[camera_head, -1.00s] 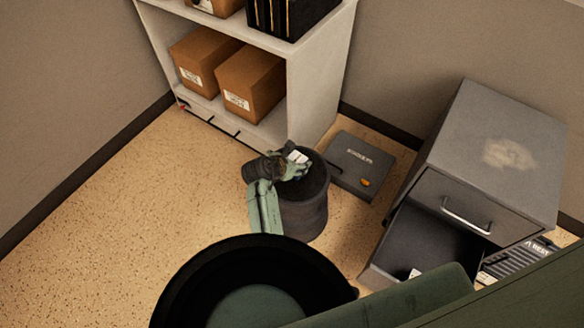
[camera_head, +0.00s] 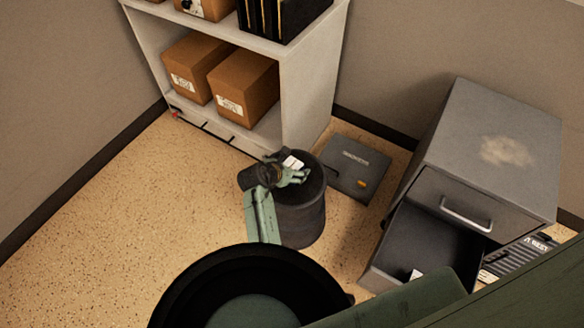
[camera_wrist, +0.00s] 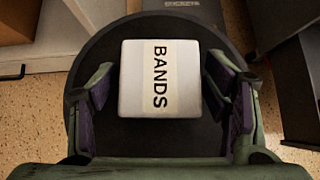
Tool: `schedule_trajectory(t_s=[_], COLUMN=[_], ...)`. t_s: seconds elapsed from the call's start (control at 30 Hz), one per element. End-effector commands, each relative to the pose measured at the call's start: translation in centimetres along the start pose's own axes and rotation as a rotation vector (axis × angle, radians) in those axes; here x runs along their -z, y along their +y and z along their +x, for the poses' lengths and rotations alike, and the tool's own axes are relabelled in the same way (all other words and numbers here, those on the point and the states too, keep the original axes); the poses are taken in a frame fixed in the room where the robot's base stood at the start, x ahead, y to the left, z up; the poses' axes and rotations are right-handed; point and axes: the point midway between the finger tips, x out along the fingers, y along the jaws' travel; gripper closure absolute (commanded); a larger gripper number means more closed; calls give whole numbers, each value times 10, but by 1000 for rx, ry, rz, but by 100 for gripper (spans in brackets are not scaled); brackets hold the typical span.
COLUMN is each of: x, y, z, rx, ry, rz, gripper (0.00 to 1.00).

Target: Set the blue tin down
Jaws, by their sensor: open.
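A small squarish tin (camera_wrist: 160,80) with a pale top lettered "BANDS" sits on the round dark top of a drum-like stool (camera_wrist: 160,138). Its sides are hidden in the wrist view, so no blue shows there. In the head view only the pale top of the tin (camera_head: 292,162) shows by my gripper (camera_head: 288,174). In the wrist view my gripper (camera_wrist: 160,78) is open, with one finger on each side of the tin. A gap shows at the left finger; the right finger is very close, and I cannot tell if it touches.
A grey flat case (camera_head: 355,165) lies on the floor behind the stool. A grey cabinet (camera_head: 495,150) with an open drawer (camera_head: 425,245) stands to the right. A white shelf unit (camera_head: 310,95) with cardboard boxes (camera_head: 243,88) stands behind. The floor at left is clear.

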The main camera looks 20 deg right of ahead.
Motion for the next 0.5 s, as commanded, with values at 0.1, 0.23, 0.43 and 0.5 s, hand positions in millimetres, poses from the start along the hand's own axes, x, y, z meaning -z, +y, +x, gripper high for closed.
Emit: schedule_trajectory(t_s=[0.1, 0.23, 0.43, 0.5], x=[0, -2, -2, -2], y=[0, 1, 1, 0], z=[0, -10, -48, -64], rx=[0, -2, -3, -3], ry=[0, -2, -3, -2], rz=[0, 0, -2, -1], gripper=[30, 30, 30, 30])
